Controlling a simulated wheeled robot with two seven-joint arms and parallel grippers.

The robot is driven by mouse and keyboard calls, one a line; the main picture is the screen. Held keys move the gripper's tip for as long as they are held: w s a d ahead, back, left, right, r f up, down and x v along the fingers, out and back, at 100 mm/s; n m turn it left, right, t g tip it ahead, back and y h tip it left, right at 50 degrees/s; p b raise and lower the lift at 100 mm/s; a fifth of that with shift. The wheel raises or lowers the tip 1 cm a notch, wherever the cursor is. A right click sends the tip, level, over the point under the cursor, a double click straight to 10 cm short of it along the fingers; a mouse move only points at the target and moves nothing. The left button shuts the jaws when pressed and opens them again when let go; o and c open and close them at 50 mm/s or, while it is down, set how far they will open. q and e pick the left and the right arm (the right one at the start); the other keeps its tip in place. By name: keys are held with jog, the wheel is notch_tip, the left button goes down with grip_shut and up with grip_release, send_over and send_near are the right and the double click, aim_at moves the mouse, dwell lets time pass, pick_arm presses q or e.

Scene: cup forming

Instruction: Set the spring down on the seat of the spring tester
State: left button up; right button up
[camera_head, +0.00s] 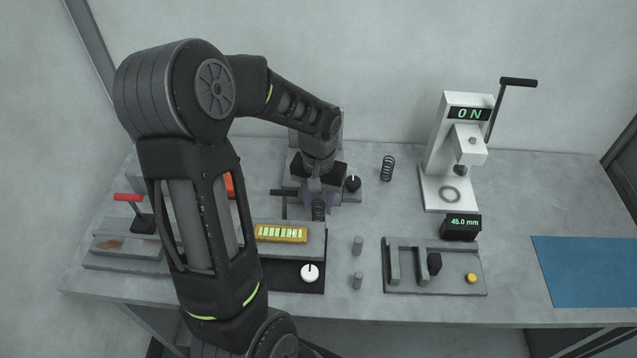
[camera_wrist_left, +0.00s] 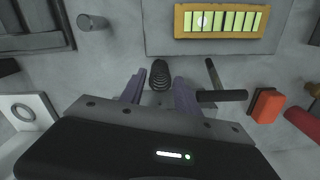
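A dark coil spring (camera_head: 318,209) is at the small grey machine left of the table's middle. My left gripper (camera_head: 319,201) is over it, with one purple finger on each side. In the left wrist view the spring (camera_wrist_left: 160,75) shows between the fingertips (camera_wrist_left: 159,88), with narrow gaps, so the gripper looks open around it. Whether the spring rests on something is hidden. A second dark spring (camera_head: 387,168) stands on the table. The white spring tester (camera_head: 436,165) stands at the right, its ring-shaped seat (camera_head: 451,194) empty and its display reading 0 N. My right gripper is out of view.
A grey fixture (camera_head: 435,283) with a black block and yellow button lies before the tester, beside a 45.0 mm display (camera_head: 461,228). Two short pegs (camera_head: 358,245) stand left of it. A blue mat (camera_head: 590,271) lies far right. My left arm hides part of the table.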

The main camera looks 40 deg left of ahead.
aim_at(319, 204)
pick_arm(q)
notch_tip(319, 204, up, 8)
jog(key=shift+f+b, duration=0.1)
jog(key=shift+b, duration=0.3)
dwell(0.3)
